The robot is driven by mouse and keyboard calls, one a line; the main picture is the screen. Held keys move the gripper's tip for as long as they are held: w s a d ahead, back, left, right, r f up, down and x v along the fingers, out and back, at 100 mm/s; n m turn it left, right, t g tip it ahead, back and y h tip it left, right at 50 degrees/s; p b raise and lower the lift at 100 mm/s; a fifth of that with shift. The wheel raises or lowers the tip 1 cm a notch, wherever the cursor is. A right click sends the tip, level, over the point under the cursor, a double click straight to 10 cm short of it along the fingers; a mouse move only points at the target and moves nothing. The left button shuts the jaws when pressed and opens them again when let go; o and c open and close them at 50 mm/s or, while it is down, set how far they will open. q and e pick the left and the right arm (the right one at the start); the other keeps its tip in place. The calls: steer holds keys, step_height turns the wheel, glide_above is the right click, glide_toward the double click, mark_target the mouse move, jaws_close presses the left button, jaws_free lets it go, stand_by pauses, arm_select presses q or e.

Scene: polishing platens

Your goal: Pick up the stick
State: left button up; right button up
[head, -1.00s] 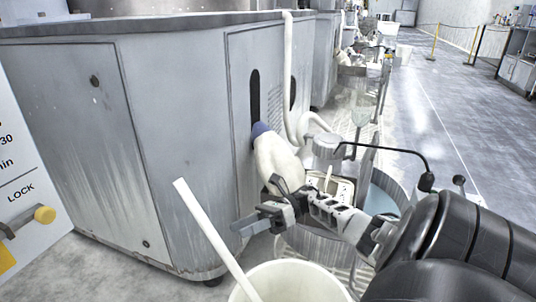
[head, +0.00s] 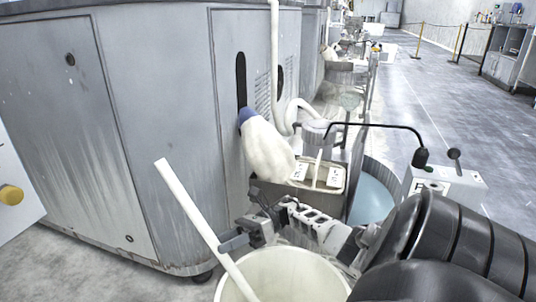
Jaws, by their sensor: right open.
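The stick (head: 188,205) is a long white rod. It leans to the upper left out of a cream bucket (head: 290,262), its lower end inside the bucket. My right gripper (head: 232,243) is open just right of the stick, close to its lower part above the bucket's rim. One finger shows beside or overlapping the stick's edge; I cannot tell whether it touches. My left gripper is not in view.
A large grey metal cabinet (head: 150,130) stands behind the stick. A white hose or sleeve (head: 268,150) with a blue end hangs at its side. A metal box (head: 320,180) and a blue-filled tub (head: 372,195) stand behind my right arm. Open floor (head: 420,100) lies at the right.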

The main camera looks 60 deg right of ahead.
steer(key=x, duration=0.4)
steer(key=shift+w+a, duration=0.1)
steer(key=shift+a, duration=0.15)
jaws_close()
steer(key=shift+r, duration=0.1)
